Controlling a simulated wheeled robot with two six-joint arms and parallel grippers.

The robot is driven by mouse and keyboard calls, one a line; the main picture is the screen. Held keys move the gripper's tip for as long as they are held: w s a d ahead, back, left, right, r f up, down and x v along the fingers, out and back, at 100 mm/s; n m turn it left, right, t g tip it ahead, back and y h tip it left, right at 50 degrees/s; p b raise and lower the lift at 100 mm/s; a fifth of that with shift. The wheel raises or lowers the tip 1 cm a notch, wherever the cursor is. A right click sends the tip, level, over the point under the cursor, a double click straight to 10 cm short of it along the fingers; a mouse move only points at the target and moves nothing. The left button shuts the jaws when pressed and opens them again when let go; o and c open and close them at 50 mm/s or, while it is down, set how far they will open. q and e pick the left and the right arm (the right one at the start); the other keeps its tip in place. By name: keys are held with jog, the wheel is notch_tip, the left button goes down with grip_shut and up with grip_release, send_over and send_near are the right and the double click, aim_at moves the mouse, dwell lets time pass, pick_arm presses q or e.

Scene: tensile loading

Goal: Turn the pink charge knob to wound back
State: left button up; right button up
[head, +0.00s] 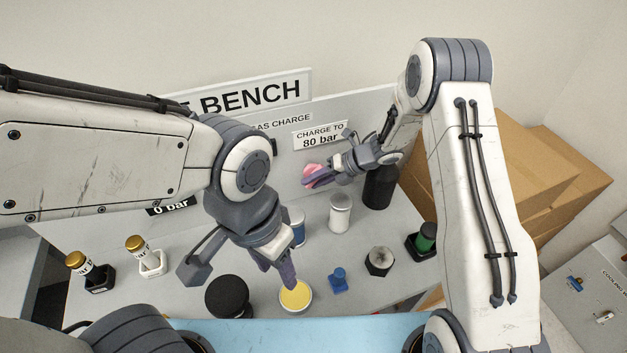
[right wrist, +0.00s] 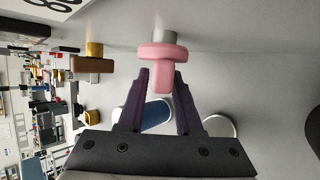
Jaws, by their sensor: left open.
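The pink charge knob (head: 312,172) sits on the upright grey panel below the "CHARGE TO 80 bar" sign. In the right wrist view the knob (right wrist: 162,58) shows a round disc with a narrow grip bar. My right gripper (head: 318,180) is at the knob. In its wrist view the two dark fingers (right wrist: 162,76) stand one on each side of the bar, with a small gap visible on both sides. My left gripper (head: 287,270) is open, pointing down close above a yellow-topped round item (head: 295,296). The knob's pointer or scale is not readable.
The bench carries a black round item (head: 228,297), a white cylinder (head: 340,212), a blue piece (head: 338,280), a dark nut-like item (head: 379,261), a green-topped bottle (head: 425,238) and gold-capped bottles (head: 137,245). A dark cylinder (head: 381,188) stands near my right arm. Cardboard boxes (head: 540,180) are at right.

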grip_shut()
jog(key=y+b, duration=0.1)
jog(key=b, duration=0.1)
jog(key=y+b, duration=0.1)
jog(key=b, duration=0.2)
jog(key=shift+f+m+g+y, duration=0.3)
jog(key=shift+f+m, duration=0.05)
jog(key=shift+m, duration=0.05)
jog(key=shift+r+y+b, duration=0.35)
jog(key=shift+y+b, duration=0.25)
jog(key=shift+y, duration=0.1)
jog(key=shift+r, duration=0.1)
jog(key=shift+o, duration=2.4)
grip_release()
